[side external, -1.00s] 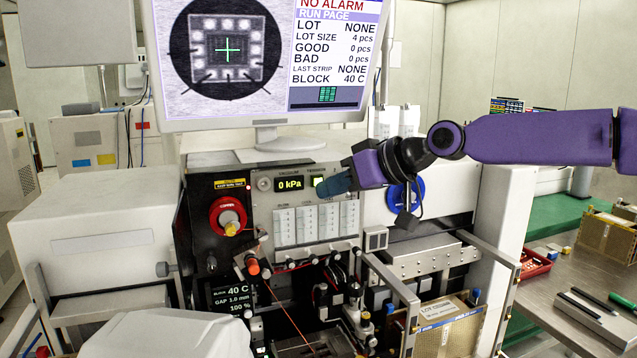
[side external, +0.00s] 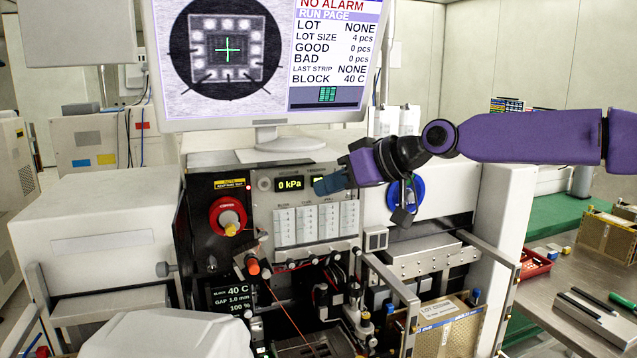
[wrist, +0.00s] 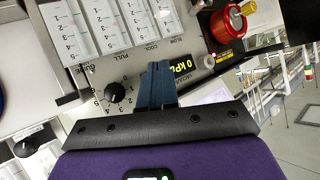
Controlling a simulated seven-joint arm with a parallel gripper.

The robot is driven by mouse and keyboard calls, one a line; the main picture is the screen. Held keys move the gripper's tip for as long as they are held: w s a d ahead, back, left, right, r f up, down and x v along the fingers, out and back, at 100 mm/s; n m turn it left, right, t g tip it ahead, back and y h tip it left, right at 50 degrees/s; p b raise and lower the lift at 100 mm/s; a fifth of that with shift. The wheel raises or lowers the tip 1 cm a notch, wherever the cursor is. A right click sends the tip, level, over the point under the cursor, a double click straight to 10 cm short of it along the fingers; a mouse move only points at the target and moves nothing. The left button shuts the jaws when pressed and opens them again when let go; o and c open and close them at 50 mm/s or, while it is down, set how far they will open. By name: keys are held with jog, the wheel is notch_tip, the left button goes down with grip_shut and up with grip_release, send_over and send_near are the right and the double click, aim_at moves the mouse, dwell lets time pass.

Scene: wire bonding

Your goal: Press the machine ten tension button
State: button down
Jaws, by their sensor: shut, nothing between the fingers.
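The machine's grey front panel (side external: 264,230) stands upright below the monitor, with a lit vacuum readout (side external: 290,184) showing 0 kPa. The tension label (side external: 317,171) is at the panel's upper right. My gripper (side external: 322,187) is shut and empty, its blue fingertips in front of the spot below that label, so the tension display or button there is mostly hidden. In the wrist view the shut blue fingers (wrist: 158,70) point at the panel beside the 0 kPa readout (wrist: 186,62). I cannot tell whether the tips touch the panel.
White scale columns (side external: 315,222) sit below the fingers. A red spool (side external: 228,217) is at the panel's left, a blue disc (side external: 418,192) behind my wrist on the right. A black knob (wrist: 115,92) is beside the fingers in the wrist view.

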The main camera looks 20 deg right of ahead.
jog(key=shift+w, duration=0.25)
dwell(0.3)
jog(key=shift+s, duration=0.85)
jog(key=s, duration=0.6)
dwell(0.4)
jog(key=shift+f, duration=0.1)
dwell(0.3)
